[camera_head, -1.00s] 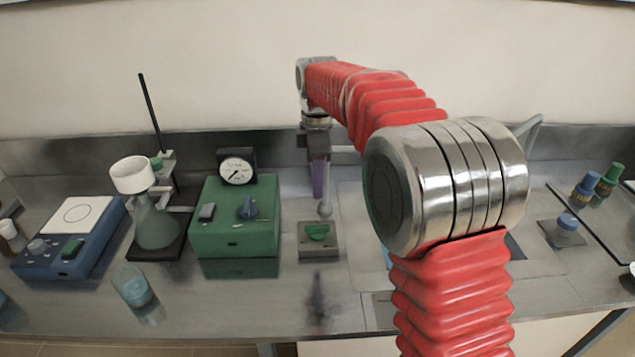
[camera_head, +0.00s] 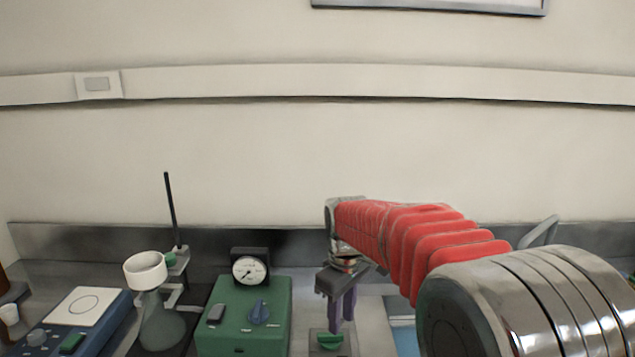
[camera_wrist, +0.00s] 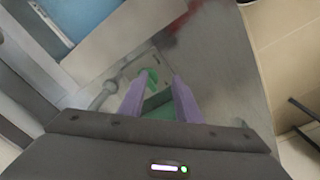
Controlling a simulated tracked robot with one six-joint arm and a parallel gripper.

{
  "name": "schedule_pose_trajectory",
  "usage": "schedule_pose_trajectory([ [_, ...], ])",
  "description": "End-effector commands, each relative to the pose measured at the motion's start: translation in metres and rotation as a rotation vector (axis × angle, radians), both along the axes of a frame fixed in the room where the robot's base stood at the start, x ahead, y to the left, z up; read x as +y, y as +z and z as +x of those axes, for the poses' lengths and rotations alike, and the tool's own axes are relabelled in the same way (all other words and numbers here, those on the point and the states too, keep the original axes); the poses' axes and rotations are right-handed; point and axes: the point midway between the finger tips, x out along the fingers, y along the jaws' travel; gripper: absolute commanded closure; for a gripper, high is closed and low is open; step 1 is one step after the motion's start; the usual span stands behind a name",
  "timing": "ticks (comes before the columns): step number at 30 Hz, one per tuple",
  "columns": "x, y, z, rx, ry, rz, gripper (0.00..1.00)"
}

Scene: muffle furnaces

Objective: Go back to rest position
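My gripper (camera_head: 343,310) hangs below the end of my red arm in the head view, with its purple fingers pointing down. In the wrist view my gripper (camera_wrist: 156,92) shows two purple fingers standing apart, with nothing held between them. The fingers are above the steel bench near a small grey plate with a green knob (camera_head: 329,342). In the wrist view the knob (camera_wrist: 152,76) shows just beyond the fingertips. I cannot tell the exact height of the gap.
To the left stand a green box (camera_head: 243,320) with a round gauge (camera_head: 250,270), a flask with a white funnel (camera_head: 145,270), a dark rod (camera_head: 170,210) and a blue device (camera_head: 105,335).

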Motion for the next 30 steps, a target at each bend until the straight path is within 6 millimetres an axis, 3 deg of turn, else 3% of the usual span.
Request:
schedule_pose_trajectory([
  [12, -0.036, 0.019, -0.083, -0.085, -0.385, 0.045, 0.70],
  [30, -0.076, 0.029, -0.193, -0.221, -0.725, 0.134, 0.70],
])
